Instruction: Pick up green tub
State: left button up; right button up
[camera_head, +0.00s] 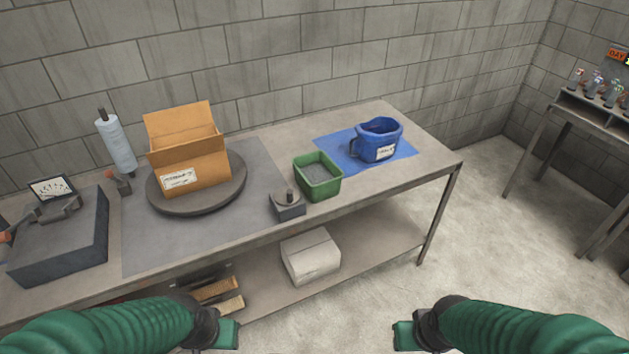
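The green tub (318,190) stands upright on the workbench, near its front edge, and holds dark grey contents that I cannot identify. My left gripper (228,334) is low at the bottom of the view, left of the tub and apart from it. My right gripper (403,336) is low at the bottom, to the right of the tub and apart from it. Only small green end pieces of each gripper show, so their opening is not clear. Nothing is visible in either gripper.
A small grey block with a knob (288,205) sits just left of the tub. A cardboard box (190,160) is on a round turntable (236,187). A white box (311,257) lies on the lower shelf.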

aim_at(318, 176)
jog(key=i+l+z, duration=0.2)
jog(key=l+z, duration=0.15)
jog(key=l, duration=0.15)
jog(key=i+l+z, duration=0.4)
jog(key=i+j, duration=0.15)
jog(key=j, duration=0.2)
jog(key=i+j, duration=0.15)
jog(key=j, duration=0.25)
